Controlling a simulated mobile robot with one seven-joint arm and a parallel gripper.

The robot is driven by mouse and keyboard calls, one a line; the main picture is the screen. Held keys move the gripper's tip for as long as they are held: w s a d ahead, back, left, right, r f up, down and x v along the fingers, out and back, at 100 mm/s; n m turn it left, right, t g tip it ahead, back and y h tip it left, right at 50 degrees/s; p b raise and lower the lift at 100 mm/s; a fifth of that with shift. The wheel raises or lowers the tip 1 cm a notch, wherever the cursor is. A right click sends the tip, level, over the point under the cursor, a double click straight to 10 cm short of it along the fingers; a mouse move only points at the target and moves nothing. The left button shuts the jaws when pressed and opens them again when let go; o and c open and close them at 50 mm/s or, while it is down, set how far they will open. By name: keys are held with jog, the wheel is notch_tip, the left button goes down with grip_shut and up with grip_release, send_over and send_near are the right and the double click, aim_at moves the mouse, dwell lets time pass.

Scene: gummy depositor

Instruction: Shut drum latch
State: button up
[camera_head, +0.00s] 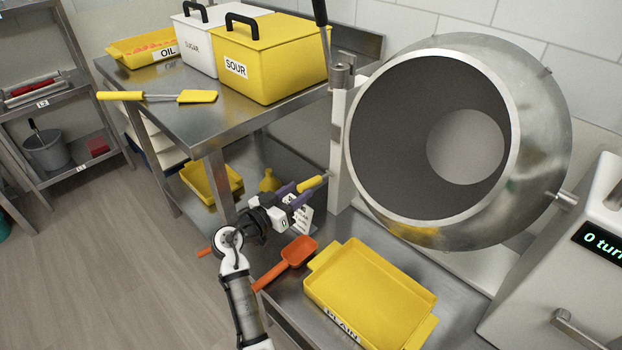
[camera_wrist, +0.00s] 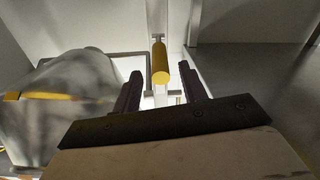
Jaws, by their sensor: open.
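The steel drum (camera_head: 545,120) is tilted with its wide round mouth facing out. A yellow handle (camera_head: 314,183) sticks out by the foot of the white post left of the drum, and appears to be the drum latch. My gripper (camera_head: 297,194) is beside this handle with its purple fingers pointing toward it. In the wrist view the yellow handle (camera_wrist: 160,63) lies between my two open fingers (camera_wrist: 160,78), with a gap on each side. The latch's inner mechanism is hidden, so I cannot tell its state.
A yellow PLAIN tray (camera_head: 370,295) and an orange scoop (camera_head: 289,262) lie on the steel bench below the drum. A steel table (camera_head: 190,110) with SUGAR and SOUR bins (camera_head: 270,60) stands left. A machine with a display (camera_head: 590,245) stands right. The floor at left is clear.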

aim_at(311, 180)
jog(key=x, duration=0.5)
jog(key=shift+w+d+p, duration=0.25)
jog(key=shift+p, duration=0.15)
grip_shut()
